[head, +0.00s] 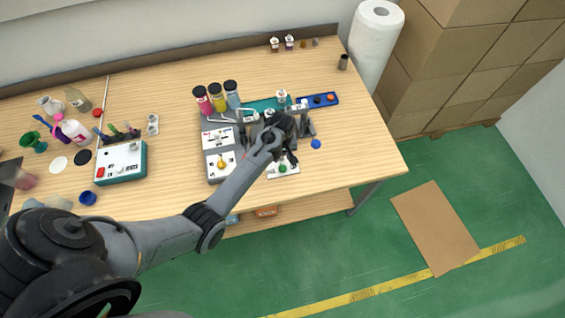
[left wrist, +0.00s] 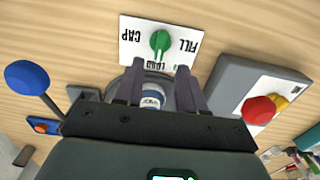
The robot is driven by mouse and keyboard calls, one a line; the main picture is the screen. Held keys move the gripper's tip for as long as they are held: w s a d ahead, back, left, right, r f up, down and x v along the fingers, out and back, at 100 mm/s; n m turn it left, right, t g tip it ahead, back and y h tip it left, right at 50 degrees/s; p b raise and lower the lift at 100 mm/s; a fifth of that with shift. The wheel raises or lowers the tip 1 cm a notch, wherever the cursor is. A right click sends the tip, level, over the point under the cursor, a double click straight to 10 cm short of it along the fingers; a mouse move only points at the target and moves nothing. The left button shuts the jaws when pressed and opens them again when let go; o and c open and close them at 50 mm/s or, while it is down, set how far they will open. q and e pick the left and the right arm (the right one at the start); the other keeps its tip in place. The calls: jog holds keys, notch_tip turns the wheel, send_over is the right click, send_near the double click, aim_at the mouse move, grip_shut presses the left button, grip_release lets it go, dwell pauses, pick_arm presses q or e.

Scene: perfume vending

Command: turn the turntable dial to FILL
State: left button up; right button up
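The turntable dial is a green knob (left wrist: 160,42) on a white plate (left wrist: 134,30) lettered CAP, LOAD and FILL. In the left wrist view the knob stands roughly upright, in line with LOAD, with FILL to its right. The plate also shows in the head view (head: 274,174) at the table's front. My left gripper (left wrist: 158,84) is open, its two fingers apart and pointing towards the plate, short of the knob. A small bottle with a blue and white label (left wrist: 152,98) shows between the fingers, on a grey round base. My right gripper is not in view.
A blue ball lever (left wrist: 27,77) stands left of the gripper in the wrist view. A grey box with a red button (left wrist: 258,110) is on the right. In the head view, bottles with pink, yellow and blue contents (head: 218,97) stand behind, and a teal-edged box (head: 122,162) is left.

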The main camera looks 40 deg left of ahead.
aim_at(282, 164)
pick_arm(q)
jog(key=shift+f, duration=3)
grip_shut()
